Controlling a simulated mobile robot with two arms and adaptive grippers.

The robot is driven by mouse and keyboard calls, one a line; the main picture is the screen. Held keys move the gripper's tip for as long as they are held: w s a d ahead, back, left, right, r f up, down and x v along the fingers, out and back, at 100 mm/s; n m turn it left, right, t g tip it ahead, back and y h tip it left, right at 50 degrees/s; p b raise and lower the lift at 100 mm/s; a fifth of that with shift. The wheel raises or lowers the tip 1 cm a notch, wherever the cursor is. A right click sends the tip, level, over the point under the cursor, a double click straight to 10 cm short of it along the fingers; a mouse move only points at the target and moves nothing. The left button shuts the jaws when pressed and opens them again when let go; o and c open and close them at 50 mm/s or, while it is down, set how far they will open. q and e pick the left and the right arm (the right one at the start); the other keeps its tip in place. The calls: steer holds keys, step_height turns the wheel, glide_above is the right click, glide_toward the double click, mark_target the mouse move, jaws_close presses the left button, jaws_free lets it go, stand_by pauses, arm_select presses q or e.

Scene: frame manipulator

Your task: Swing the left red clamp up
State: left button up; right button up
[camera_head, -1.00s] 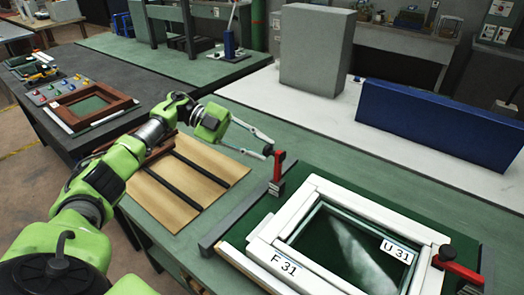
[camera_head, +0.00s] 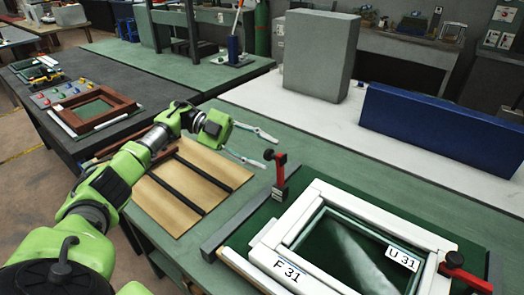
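The left red clamp (camera_head: 280,172) stands upright at the left edge of the frame fixture, with a dark knob facing left. My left gripper (camera_head: 271,154) reaches in from the left with its two thin fingers spread. Its fingertips are close to the clamp's knob, on the left side of it, and nothing is held between them. Whether a fingertip touches the knob cannot be told. A second red clamp (camera_head: 466,274) lies low at the fixture's right side. The white frame (camera_head: 345,200) marked F 31 and U 31 lies in the fixture. My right gripper is out of view.
A grey bar (camera_head: 237,222) runs along the fixture's left side. A wooden board (camera_head: 182,208) with dark strips lies under my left arm. A grey block (camera_head: 318,55) and a blue panel (camera_head: 440,128) stand behind on the white surface. Green tabletop between them is free.

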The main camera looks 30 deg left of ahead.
arm_select(q)
steer(key=v, duration=0.7)
steer(key=shift+a, duration=0.25)
steer(key=shift+r, duration=0.15)
stand_by(0.3)
